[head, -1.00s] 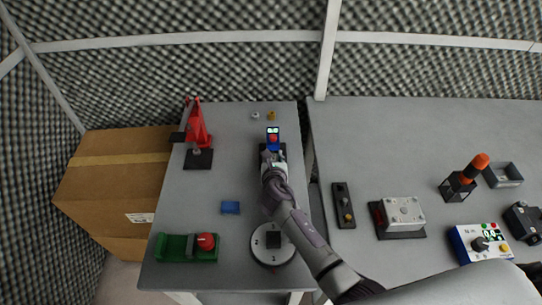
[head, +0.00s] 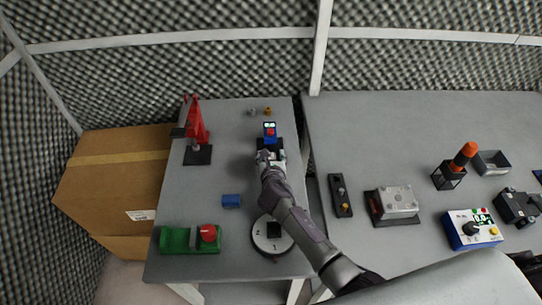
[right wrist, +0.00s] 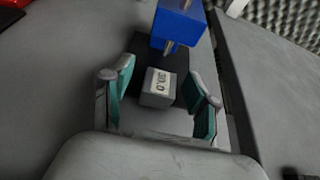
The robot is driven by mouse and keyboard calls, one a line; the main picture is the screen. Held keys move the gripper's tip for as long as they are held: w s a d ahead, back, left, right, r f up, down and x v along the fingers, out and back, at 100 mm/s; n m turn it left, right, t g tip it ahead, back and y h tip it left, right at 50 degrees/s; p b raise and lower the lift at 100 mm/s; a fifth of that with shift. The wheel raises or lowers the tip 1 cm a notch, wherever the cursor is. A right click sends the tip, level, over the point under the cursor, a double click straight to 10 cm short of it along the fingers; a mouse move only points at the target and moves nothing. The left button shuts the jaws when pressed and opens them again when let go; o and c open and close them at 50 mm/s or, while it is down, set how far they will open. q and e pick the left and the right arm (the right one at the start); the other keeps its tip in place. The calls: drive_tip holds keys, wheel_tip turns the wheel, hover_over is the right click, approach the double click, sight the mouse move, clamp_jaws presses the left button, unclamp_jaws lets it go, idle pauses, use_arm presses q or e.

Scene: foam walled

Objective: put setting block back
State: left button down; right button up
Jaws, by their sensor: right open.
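The setting block (right wrist: 158,88), a small grey block marked 30.0, is at the near part of a dark base (right wrist: 178,62) in the right wrist view. Above and behind it hangs a blue gauge body (right wrist: 180,24) with a metal tip pointing down. In the head view the gauge (head: 270,131) has a lit display and a red part. My right gripper (right wrist: 162,92) is open, with its teal-padded fingers on either side of the block and visible gaps. In the head view my right gripper (head: 269,158) is just in front of the gauge. My left gripper is not in view.
A round numbered dial (head: 260,245), a small blue block (head: 231,201), a green fixture (head: 178,240) and a red press (head: 197,125) share the table (head: 235,160). Another table (head: 380,130) at right holds several devices. A cardboard box (head: 115,180) stands left.

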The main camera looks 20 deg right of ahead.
drive_tip(key=shift+s, duration=0.1)
drive_tip(key=v, duration=1.1)
drive_tip(key=shift+s+r, duration=0.3)
drive_tip(key=shift+s, duration=0.05)
